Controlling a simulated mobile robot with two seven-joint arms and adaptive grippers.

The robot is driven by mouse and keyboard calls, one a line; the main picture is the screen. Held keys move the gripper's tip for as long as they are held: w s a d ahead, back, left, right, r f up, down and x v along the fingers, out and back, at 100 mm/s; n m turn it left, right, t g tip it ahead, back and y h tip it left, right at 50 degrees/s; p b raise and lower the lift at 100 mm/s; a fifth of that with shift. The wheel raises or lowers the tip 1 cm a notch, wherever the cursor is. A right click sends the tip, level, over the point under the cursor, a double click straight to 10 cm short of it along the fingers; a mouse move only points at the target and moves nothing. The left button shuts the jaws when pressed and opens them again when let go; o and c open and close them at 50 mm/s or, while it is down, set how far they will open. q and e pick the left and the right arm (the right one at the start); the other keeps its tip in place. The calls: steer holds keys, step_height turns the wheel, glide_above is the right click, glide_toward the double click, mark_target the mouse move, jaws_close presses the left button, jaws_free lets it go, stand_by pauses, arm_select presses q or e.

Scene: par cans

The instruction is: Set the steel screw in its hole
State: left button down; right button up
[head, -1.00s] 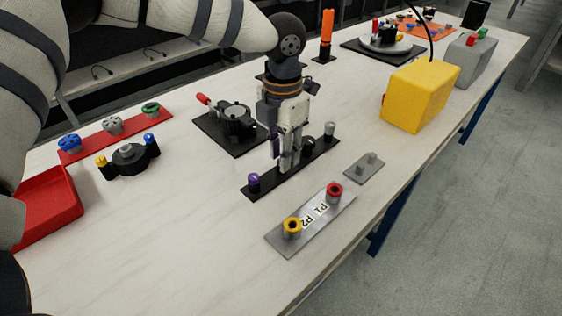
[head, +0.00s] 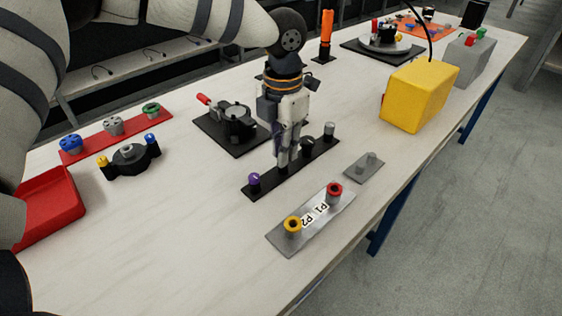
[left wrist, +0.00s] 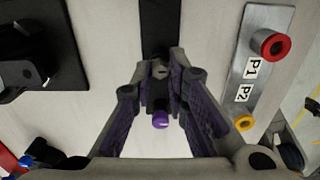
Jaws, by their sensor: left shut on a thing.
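My left gripper (head: 283,164) points down over a black strip (head: 264,187) on the table. In the left wrist view its fingers (left wrist: 160,72) are closed around a small grey piece, which looks like the steel screw (left wrist: 159,70); the fingers hide most of it. I cannot tell whether it is clear of the strip. A purple-headed screw (head: 253,179) stands at the strip's near end and also shows between the fingers in the left wrist view (left wrist: 160,120). A dark knob (head: 307,145) and a light grey one (head: 329,129) stand beyond the gripper. My right gripper is not in view.
A metal P1/P2 plate (head: 318,212) with red and yellow rings lies right of the strip, near a small grey plate (head: 361,172). A black fixture (head: 232,118) stands behind left, a black flanged part (head: 130,160) farther left. A yellow box (head: 420,95) stands at right.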

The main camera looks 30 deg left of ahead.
arm_select(q)
steer(key=shift+r+p, duration=0.6)
steer(key=shift+r, duration=2)
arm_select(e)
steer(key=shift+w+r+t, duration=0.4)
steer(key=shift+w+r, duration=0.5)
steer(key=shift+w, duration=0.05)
